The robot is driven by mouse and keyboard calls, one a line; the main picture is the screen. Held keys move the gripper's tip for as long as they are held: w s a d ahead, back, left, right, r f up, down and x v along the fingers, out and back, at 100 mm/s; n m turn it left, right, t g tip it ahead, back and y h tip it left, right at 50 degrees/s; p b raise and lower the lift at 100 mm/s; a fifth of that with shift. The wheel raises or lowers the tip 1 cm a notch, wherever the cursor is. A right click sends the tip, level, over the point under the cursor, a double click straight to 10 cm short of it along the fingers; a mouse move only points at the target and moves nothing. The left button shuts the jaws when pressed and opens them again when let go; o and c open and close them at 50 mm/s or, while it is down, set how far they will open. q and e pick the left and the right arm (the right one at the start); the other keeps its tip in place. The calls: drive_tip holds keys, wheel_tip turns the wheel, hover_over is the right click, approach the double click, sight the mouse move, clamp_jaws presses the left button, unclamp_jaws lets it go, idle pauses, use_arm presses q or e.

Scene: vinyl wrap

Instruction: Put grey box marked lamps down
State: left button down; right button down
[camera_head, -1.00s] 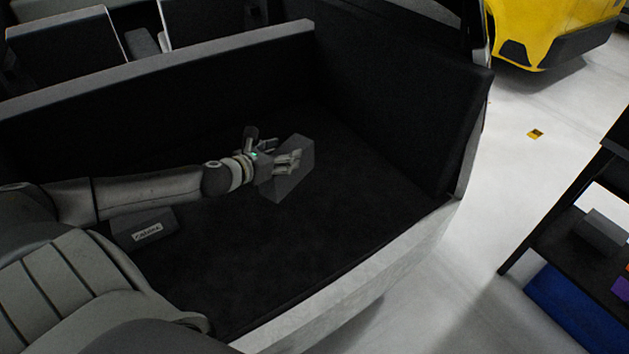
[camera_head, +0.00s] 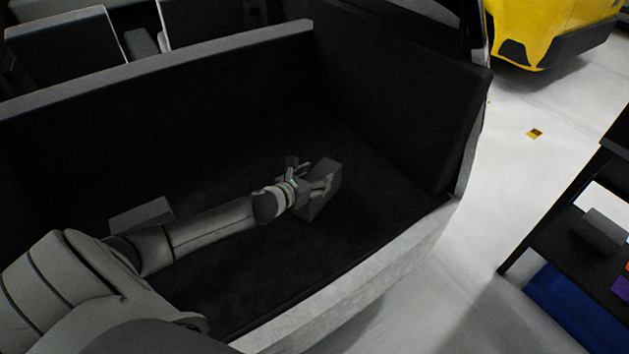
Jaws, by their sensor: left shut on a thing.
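A grey box (camera_head: 325,181) is in my left gripper (camera_head: 318,188), inside the dark cargo bed of a vehicle, toward its right part. The gripper is shut on the box and the box is tilted. No marking shows on its visible faces. I cannot tell whether its lower edge touches the bed floor (camera_head: 270,260). My right gripper is not in view.
Another grey box (camera_head: 140,214) lies at the left of the bed, partly hidden by my left arm. The bed has dark side walls (camera_head: 400,120) and a pale sill (camera_head: 390,255). A shelf (camera_head: 570,240) with a grey box (camera_head: 600,230) stands at the right. The bed floor around the held box is clear.

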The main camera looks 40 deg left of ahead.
use_arm(q)
drive_tip(key=shift+f, duration=0.4)
drive_tip(key=shift+c, duration=2.4)
unclamp_jaws()
drive_tip(key=shift+f, duration=0.1)
drive_tip(key=v, duration=1.2)
